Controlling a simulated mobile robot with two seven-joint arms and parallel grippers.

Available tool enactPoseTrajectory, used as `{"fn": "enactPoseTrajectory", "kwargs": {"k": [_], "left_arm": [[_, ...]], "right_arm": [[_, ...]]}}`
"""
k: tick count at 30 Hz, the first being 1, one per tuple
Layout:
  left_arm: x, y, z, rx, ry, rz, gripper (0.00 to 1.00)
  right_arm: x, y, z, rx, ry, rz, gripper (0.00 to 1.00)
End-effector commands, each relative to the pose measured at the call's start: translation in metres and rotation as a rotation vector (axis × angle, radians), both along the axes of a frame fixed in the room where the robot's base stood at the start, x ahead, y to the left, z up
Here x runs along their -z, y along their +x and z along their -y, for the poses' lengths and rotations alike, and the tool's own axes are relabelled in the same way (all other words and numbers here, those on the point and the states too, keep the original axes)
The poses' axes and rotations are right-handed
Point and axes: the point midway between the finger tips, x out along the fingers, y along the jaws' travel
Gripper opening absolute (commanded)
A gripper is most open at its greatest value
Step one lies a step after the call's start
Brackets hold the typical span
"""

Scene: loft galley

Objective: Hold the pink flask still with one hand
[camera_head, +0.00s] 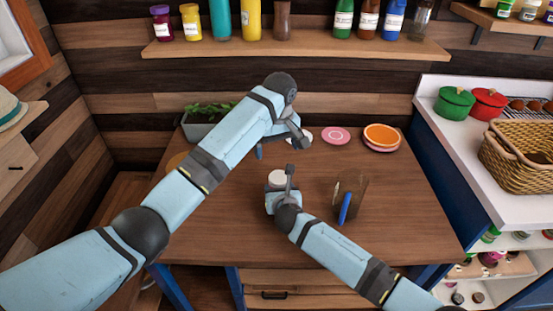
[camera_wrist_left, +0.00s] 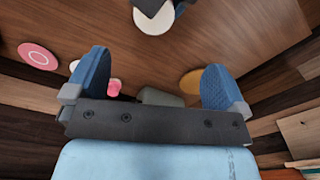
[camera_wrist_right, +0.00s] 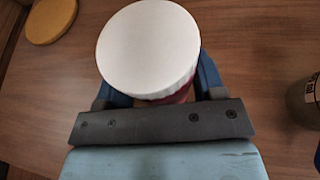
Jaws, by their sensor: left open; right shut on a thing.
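A flask with a broad white lid and a reddish-pink side (camera_wrist_right: 185,94) stands between the fingers of my right gripper (camera_wrist_right: 152,90), which is shut on it. In the head view its white lid (camera_head: 277,177) shows above the tabletop, and my right gripper (camera_head: 284,198) covers much of its body. The lid also shows at the top of the left wrist view (camera_wrist_left: 154,19). My left gripper (camera_head: 279,148) is open and empty above the table, behind the flask. Its two blue fingers are wide apart in the left wrist view (camera_wrist_left: 152,82).
A see-through brown container (camera_head: 355,190) with a blue item stands right of my right gripper. A pink plate (camera_head: 336,135), an orange plate (camera_head: 381,136) and a planter (camera_head: 200,125) stand at the back. A round yellow thing (camera_wrist_right: 50,20) lies to the left. The front tabletop is mostly clear.

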Motion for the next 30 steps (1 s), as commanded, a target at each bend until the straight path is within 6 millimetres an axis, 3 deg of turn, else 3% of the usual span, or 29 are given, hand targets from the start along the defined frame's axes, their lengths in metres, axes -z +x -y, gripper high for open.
{"fn": "enactPoseTrajectory", "kwargs": {"k": [3,9,21,22,25,30], "left_arm": [[-0.025,0.000,0.001,0.000,0.000,0.002,1.00],[-0.051,-0.001,0.001,-0.001,0.000,0.001,1.00],[-0.058,-0.001,0.001,-0.001,0.002,-0.001,1.00],[-0.058,-0.001,0.001,-0.001,0.002,-0.001,1.00],[-0.058,-0.001,0.001,-0.001,0.002,-0.001,1.00],[-0.058,-0.001,0.001,-0.001,0.002,-0.001,1.00]], "right_arm": [[-0.001,0.000,0.000,0.000,0.000,0.001,0.00],[-0.001,0.000,0.000,0.000,0.000,0.001,0.00],[-0.001,0.000,0.000,0.000,0.000,0.001,0.00],[-0.001,0.000,0.000,0.000,0.000,0.001,0.70],[-0.001,0.000,0.000,0.000,0.000,0.001,0.93],[0.000,0.000,0.000,0.000,0.000,0.001,0.93]]}}
